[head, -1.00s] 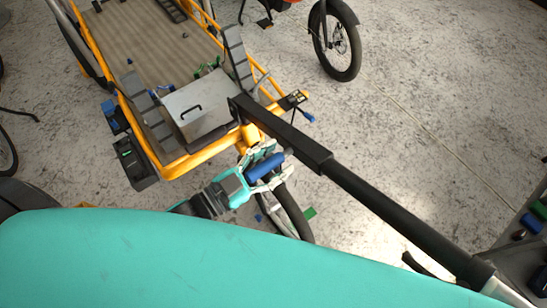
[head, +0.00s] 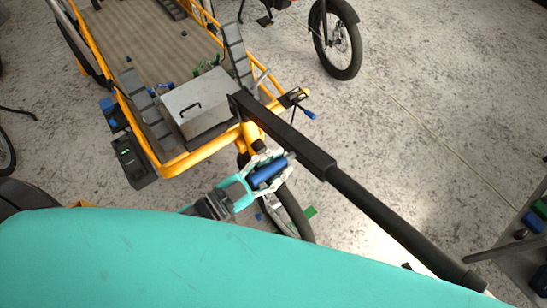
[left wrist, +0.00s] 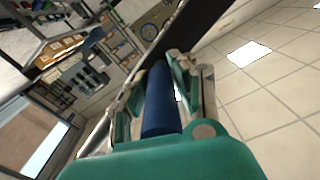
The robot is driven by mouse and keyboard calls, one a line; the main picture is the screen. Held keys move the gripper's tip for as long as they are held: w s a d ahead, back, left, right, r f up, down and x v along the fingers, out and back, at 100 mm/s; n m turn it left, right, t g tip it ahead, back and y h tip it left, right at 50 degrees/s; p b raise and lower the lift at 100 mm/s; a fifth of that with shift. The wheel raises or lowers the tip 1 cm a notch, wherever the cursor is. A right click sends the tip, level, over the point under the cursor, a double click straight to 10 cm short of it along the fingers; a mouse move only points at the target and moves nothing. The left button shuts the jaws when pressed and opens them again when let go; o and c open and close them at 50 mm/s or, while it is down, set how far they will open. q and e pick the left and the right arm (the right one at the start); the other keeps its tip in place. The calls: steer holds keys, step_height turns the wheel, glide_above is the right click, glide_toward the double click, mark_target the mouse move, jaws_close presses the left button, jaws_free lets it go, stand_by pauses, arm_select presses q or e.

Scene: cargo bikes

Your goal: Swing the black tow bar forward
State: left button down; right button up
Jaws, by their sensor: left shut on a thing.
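The black tow bar (head: 385,217) runs from the front of the yellow cargo bike (head: 190,160) down to the lower right in the head view. Its thick square section is nearest the bike, and a thinner round section follows. My left gripper (head: 267,173) is below the thick section, shut around a blue cylindrical grip (head: 268,172). In the left wrist view the blue grip (left wrist: 160,103) lies between the two fingers, and the black bar (left wrist: 185,32) crosses just beyond its end. I cannot tell clearly how the grip joins the bar. My right gripper is not in view.
A grey box (head: 205,100) sits at the front of the bike's cargo bed. A bike wheel (head: 338,42) stands at the top. A grey stand with coloured parts (head: 525,250) is at the right edge, near the bar's far end. The floor right of the bar is open.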

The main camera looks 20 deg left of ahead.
arm_select(q)
steer(key=shift+m, duration=0.9)
steer(key=f, duration=0.1)
steer(key=f+b, duration=0.1)
steer(key=f, duration=0.1)
steer(key=s+f, duration=0.1)
steer(key=f, duration=0.1)
steer(key=shift+d+f, duration=0.1)
steer(key=shift+d, duration=0.3)
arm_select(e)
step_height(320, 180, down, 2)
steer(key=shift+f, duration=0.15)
arm_select(q)
steer(key=c, duration=1.1)
jaws_free()
steer(key=shift+w, duration=0.1)
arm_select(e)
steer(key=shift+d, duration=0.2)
arm_select(q)
steer(key=v, duration=1.2)
steer(key=shift+r, duration=0.25)
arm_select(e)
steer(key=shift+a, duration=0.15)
